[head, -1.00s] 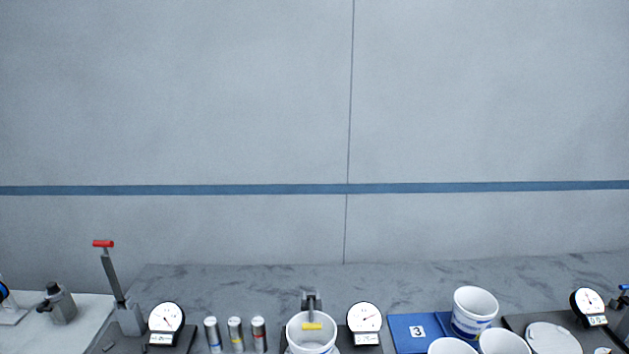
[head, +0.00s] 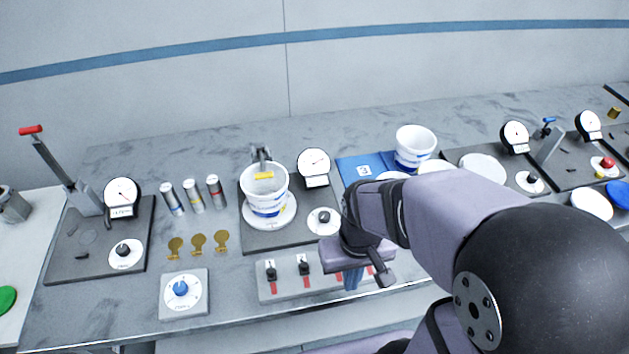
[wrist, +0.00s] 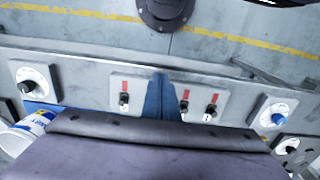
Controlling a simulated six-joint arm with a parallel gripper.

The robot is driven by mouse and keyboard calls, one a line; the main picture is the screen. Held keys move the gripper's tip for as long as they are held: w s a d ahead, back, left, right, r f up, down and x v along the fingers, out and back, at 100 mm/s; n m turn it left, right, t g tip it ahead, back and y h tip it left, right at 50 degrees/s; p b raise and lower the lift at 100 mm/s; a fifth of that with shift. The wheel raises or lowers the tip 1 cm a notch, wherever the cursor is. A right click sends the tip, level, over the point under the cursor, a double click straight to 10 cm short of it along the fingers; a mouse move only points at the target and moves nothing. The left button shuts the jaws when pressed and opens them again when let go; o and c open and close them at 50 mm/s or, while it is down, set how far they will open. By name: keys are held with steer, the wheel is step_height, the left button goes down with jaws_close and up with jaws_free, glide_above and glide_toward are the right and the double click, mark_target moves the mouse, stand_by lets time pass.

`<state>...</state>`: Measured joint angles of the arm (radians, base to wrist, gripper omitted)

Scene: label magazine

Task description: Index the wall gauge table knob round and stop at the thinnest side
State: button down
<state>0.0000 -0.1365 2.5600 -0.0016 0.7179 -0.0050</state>
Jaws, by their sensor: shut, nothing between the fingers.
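A white cup with blue and yellow print (head: 266,190) stands upright on a round white turntable (head: 283,218) on a dark plate (head: 254,237). A yellow-tipped gauge arm (head: 262,170) reaches over the cup's rim. A round dial gauge (head: 314,162) stands to its right; its reading is too small to tell. A black knob on a white disc (head: 323,216) sits at the plate's front right. My gripper (head: 353,280) is shut and empty, its blue fingers over the grey switch panel, in front and right of that knob. The fingers also show in the wrist view (wrist: 160,97).
The switch panel (head: 290,290) has several black switches with red marks. A blue knob (head: 180,289) is at front left. My arm hides much of the right side. A red-handled lever (head: 47,155) rises at far left.

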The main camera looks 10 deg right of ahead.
mark_target(324, 215)
steer(key=c, duration=2.5)
jaws_free()
steer(key=o, duration=1)
steer(key=shift+w, duration=0.3)
steer(key=shift+o, duration=0.5)
steer(key=w+n+b, duration=0.2)
steer(key=w+n, duration=0.1)
steer(key=w, duration=0.4)
steer(key=w+f+n+b, duration=0.1)
steer(key=w+n, duration=0.3)
steer(key=w, duration=0.4)
steer(key=w+n+b, duration=0.3)
steer(key=w+b, duration=0.1)
steer(key=w, duration=0.3)
steer(key=shift+w+d+f, duration=0.2)
steer(key=shift+w+f, duration=0.15)
steer(key=shift+f, duration=0.05)
steer(key=shift+w+n, duration=0.6)
steer(key=shift+w, duration=0.05)
steer(key=shift+f+p, duration=1)
steer(key=shift+f, duration=2.65)
steer(key=shift+c, duration=0.4)
steer(key=c, duration=1)
